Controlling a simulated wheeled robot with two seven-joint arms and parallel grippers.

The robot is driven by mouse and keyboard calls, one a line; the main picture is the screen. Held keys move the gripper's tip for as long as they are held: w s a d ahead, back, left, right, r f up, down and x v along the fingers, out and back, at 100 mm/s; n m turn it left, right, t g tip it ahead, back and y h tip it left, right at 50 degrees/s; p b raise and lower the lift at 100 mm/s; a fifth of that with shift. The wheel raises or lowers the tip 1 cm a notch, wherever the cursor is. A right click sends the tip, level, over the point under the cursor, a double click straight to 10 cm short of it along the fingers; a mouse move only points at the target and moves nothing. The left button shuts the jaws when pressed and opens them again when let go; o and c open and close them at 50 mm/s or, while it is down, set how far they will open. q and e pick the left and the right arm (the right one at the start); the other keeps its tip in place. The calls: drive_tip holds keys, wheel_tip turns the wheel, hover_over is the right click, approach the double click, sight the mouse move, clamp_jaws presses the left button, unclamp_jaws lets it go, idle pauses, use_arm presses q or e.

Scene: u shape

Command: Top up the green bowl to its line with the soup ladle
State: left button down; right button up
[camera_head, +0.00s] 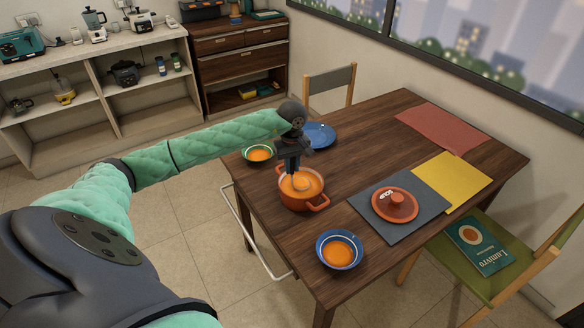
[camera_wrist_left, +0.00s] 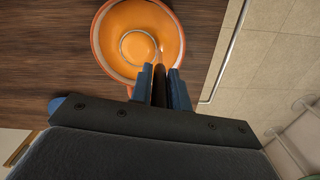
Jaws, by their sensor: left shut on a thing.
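The green bowl (camera_head: 247,148) stands near the table's left edge, with orange soup in it. My left gripper (camera_head: 291,166) is above the orange pot (camera_head: 302,204), just right of the green bowl. It is shut on the dark upright handle of the soup ladle (camera_wrist_left: 159,86). The ladle's round head (camera_head: 301,182) is inside the pot, at the orange soup. In the left wrist view, the pot (camera_wrist_left: 99,57) lies ahead of the left gripper (camera_wrist_left: 165,80), and the ladle's rim shows as a ring in the soup. The bowl's fill line cannot be made out. My right gripper is not in view.
A blue bowl (camera_head: 323,262) of orange soup stands near the front edge. An orange lid (camera_head: 395,204) lies on a grey mat (camera_head: 423,226). Yellow (camera_head: 455,181) and red mats (camera_head: 442,127) lie to the right. Chairs flank the table (camera_head: 340,195).

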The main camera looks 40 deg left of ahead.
use_arm(q)
drive_tip(key=shift+r, duration=0.4)
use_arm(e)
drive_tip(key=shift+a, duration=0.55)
use_arm(q)
drive_tip(key=shift+r, duration=0.85)
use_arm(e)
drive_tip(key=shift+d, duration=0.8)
use_arm(q)
drive_tip(key=shift+r+g+p, duration=0.15)
drive_tip(key=shift+g+p, duration=0.35)
drive_tip(key=shift+g, duration=0.1)
drive_tip(key=shift+g+y, duration=0.5)
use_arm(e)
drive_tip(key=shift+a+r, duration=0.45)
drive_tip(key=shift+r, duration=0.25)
use_arm(q)
drive_tip(key=shift+f, duration=0.2)
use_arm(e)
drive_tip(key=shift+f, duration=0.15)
